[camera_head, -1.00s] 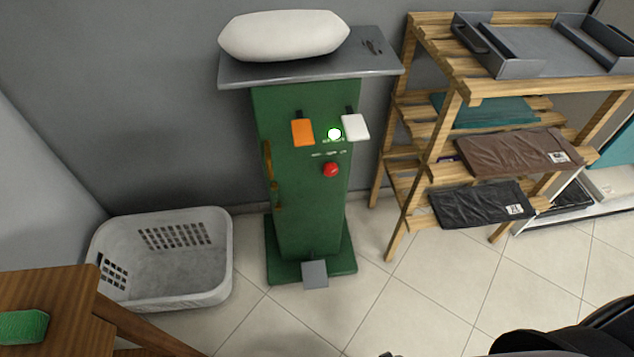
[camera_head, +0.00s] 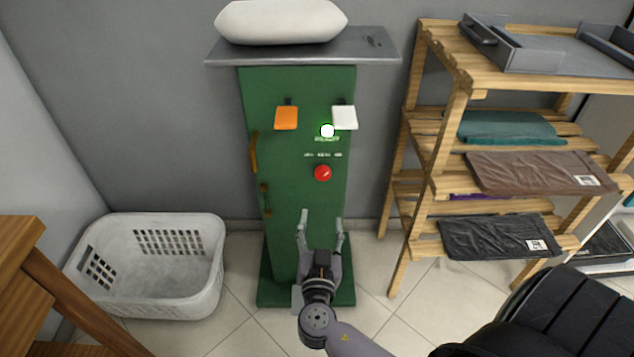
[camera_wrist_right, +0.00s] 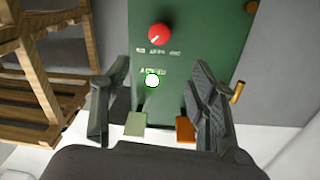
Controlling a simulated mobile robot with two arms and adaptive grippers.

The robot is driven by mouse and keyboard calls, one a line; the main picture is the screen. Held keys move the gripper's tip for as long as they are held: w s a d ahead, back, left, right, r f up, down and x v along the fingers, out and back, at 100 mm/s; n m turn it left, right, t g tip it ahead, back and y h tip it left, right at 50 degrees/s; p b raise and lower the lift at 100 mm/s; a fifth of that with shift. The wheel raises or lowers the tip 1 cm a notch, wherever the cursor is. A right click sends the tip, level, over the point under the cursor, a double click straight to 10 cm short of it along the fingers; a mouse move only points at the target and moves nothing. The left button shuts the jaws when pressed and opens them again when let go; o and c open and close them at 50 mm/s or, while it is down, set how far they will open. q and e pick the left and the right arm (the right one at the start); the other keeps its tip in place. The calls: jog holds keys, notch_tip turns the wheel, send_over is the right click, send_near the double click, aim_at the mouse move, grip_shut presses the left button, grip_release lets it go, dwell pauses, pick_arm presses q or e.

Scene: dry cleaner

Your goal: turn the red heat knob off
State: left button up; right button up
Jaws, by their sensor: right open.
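The red heat knob (camera_head: 322,173) is on the front of a green press cabinet (camera_head: 295,210), below a small row of markings. In the right wrist view the red knob (camera_wrist_right: 159,34) shows beyond the fingers with a pale pointer mark on it. A lit white-green light (camera_head: 327,131) is above it, between an orange lever (camera_head: 286,118) and a white lever (camera_head: 344,117). My right gripper (camera_head: 321,217) is open and empty, in front of the cabinet, lower in the picture than the knob and apart from it. My left gripper is not in view.
A wooden shelf rack (camera_head: 455,95) with folded garments stands to the right. A white laundry basket (camera_head: 180,290) is on the floor to the left, near a wooden table (camera_head: 22,234). A padded press top (camera_head: 281,21) lies on the cabinet's grey board (camera_head: 231,48).

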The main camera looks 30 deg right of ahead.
aim_at(323, 176)
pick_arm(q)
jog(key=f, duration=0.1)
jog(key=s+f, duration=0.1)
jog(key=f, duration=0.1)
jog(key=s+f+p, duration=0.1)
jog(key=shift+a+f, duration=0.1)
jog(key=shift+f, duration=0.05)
pick_arm(e)
jog(key=x, duration=1.5)
jog(key=shift+w+f, duration=0.1)
jog(key=c, duration=1.2)
jog(key=shift+o, duration=0.2)
